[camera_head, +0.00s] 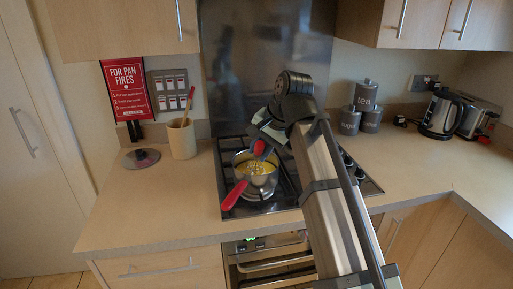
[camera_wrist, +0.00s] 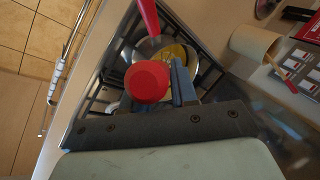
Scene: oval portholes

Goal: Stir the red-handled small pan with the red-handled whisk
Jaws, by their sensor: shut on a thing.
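The red-handled small pan (camera_head: 241,165) sits on the hob with yellow contents in it. Its red handle (camera_head: 234,196) points toward the front left. My gripper (camera_head: 262,142) is above the pan, shut on the red handle of the whisk (camera_head: 259,149). The whisk points down, and its wires appear to be inside the pan among the yellow contents. In the wrist view the round end of the whisk handle (camera_wrist: 147,82) is beside a gripper finger (camera_wrist: 182,82) and hides part of the pan (camera_wrist: 150,46). The whisk wires are mostly hidden there.
A utensil pot (camera_head: 182,140) with a wooden-coloured utensil and a round lid (camera_head: 141,158) are on the left counter. Canisters (camera_head: 369,118), a kettle (camera_head: 438,115) and a toaster (camera_head: 481,116) stand on the right. The counter in front of them is clear.

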